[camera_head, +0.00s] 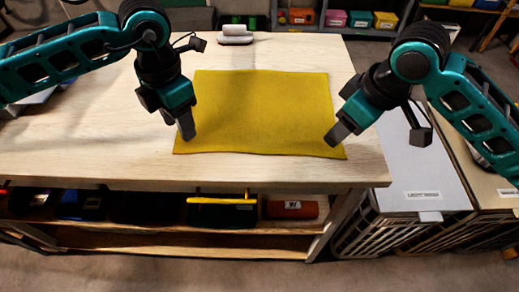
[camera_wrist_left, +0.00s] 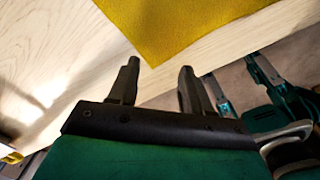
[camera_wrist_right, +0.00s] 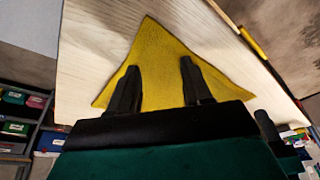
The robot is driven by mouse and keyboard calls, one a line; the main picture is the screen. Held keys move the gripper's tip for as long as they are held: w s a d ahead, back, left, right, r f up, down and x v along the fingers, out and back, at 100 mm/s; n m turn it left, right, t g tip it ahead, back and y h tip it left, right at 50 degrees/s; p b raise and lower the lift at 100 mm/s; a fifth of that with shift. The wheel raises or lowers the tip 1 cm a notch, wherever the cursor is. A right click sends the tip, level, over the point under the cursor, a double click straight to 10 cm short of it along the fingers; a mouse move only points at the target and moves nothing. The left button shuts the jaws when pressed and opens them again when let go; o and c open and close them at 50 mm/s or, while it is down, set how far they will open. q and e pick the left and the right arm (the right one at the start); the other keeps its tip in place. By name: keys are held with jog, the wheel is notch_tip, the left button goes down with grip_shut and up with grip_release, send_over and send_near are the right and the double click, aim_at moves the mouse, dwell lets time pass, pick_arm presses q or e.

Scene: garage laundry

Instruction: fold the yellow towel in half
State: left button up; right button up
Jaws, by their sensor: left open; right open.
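The yellow towel (camera_head: 262,112) lies flat and spread out on the light wooden table, roughly a rectangle. My left gripper (camera_head: 187,130) is at its near left corner in the head view. In the left wrist view the open left fingers (camera_wrist_left: 157,85) point at the table edge, with the towel (camera_wrist_left: 180,25) just beyond them. My right gripper (camera_head: 338,134) is at the near right corner. In the right wrist view its open fingers (camera_wrist_right: 158,85) show in front of the towel (camera_wrist_right: 153,55). Both grippers are empty; whether either touches the cloth cannot be told.
The wooden tabletop (camera_head: 90,140) is bare around the towel, with its front edge close to the towel's near side. A white-lidded crate (camera_head: 405,175) stands to the right. Bins and tools fill the shelf below.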

aim_at(187, 147)
pick_arm(q)
jog(key=shift+f, duration=2.45)
pick_arm(e)
jog(key=shift+f, duration=2.45)
pick_arm(q)
jog(key=shift+f, duration=0.2)
pick_arm(e)
jog(key=shift+f, duration=0.2)
pick_arm(q)
grip_shut()
pick_arm(e)
jog(key=shift+f, duration=0.1)
grip_shut()
pick_arm(q)
jog(key=shift+r, duration=0.15)
